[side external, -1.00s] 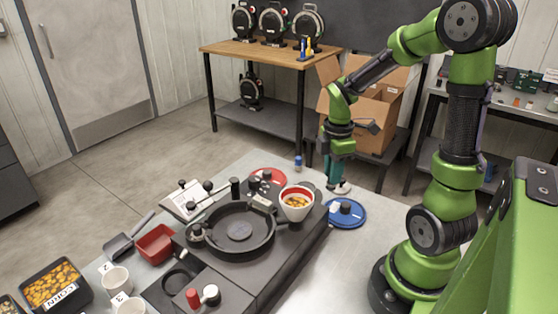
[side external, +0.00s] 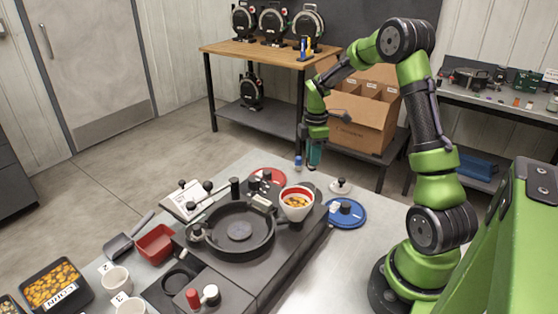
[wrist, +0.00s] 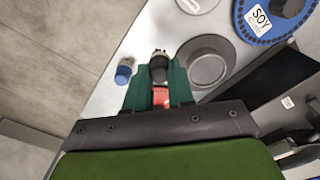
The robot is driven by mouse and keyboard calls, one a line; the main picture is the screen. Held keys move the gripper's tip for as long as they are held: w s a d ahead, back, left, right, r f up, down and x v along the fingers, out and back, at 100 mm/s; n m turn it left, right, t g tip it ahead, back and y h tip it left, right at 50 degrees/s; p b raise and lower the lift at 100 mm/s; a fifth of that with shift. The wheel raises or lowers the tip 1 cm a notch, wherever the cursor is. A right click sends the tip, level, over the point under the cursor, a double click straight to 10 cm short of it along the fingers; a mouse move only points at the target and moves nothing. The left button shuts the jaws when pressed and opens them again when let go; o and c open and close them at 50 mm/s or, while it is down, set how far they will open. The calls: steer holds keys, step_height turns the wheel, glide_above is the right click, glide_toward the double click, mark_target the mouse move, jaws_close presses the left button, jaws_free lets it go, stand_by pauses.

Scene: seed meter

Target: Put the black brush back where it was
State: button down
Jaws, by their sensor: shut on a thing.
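My gripper (side external: 314,160) is raised over the back edge of the table, behind the seed meter. In the wrist view its two green fingers (wrist: 158,88) are closed around a dark, narrow thing, which I take to be the black brush (wrist: 158,66). Its dark end shows between and beyond the fingertips. The rest of the brush is hidden by the fingers, and in the side view I cannot make it out clearly. A red patch (wrist: 160,98) shows between the fingers.
A small blue-capped bottle (side external: 298,162) stands close left of my gripper. A grey round dish (wrist: 207,62) lies to the right in the wrist view. The seed meter (side external: 240,228), its seed bowl (side external: 297,211), a red disc (side external: 266,172) and a blue disc (side external: 358,216) are nearby.

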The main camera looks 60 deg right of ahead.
steer(key=shift+w+d, duration=0.2)
steer(key=shift+w, duration=0.15)
steer(key=shift+f, duration=1.8)
steer(key=c, duration=1)
jaws_free()
steer(key=shift+f, duration=0.15)
